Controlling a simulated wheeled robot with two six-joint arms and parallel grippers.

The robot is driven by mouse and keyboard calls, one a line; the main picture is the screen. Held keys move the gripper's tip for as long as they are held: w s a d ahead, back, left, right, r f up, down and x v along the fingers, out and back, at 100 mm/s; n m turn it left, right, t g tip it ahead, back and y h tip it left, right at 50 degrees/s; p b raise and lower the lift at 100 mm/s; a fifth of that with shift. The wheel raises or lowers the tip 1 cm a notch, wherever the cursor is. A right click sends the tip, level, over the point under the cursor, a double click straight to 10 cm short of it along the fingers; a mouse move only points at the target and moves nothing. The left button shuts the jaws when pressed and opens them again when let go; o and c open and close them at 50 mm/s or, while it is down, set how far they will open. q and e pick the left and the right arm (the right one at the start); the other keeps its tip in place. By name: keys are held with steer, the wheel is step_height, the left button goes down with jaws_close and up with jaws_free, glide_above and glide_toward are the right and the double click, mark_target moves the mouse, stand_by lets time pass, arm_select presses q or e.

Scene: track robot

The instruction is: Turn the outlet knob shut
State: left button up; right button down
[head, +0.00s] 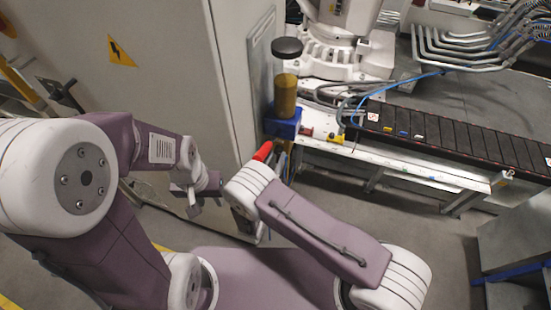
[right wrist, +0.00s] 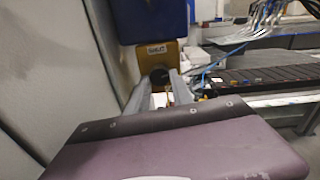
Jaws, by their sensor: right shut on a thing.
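In the right wrist view, a brass-coloured block (right wrist: 160,56) with a small light label hangs below a blue housing (right wrist: 150,20). A dark round outlet knob (right wrist: 158,76) shows on its lower front. My right gripper (right wrist: 159,85) has its two grey fingers on either side of this knob, shut on it. In the head view the knob and the right fingers are hidden behind my right wrist, below the blue housing (head: 284,123). My left gripper (head: 196,199) is in the head view at centre left, away from the housing; its jaws are too unclear to judge.
An amber cylinder (head: 286,95) stands on the blue housing, with a black disc (head: 287,47) above it. A grey cabinet (head: 160,80) with a warning sign stands close on the left. A bench with a black slatted conveyor (head: 450,135) runs to the right.

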steer(key=n, duration=0.3)
steer(key=shift+n, duration=0.3)
steer(key=n, duration=0.7)
steer(key=shift+r, duration=0.1)
steer(key=shift+n+g, duration=0.3)
steer(key=shift+n, duration=1.5)
steer(key=c, duration=1.1)
jaws_free()
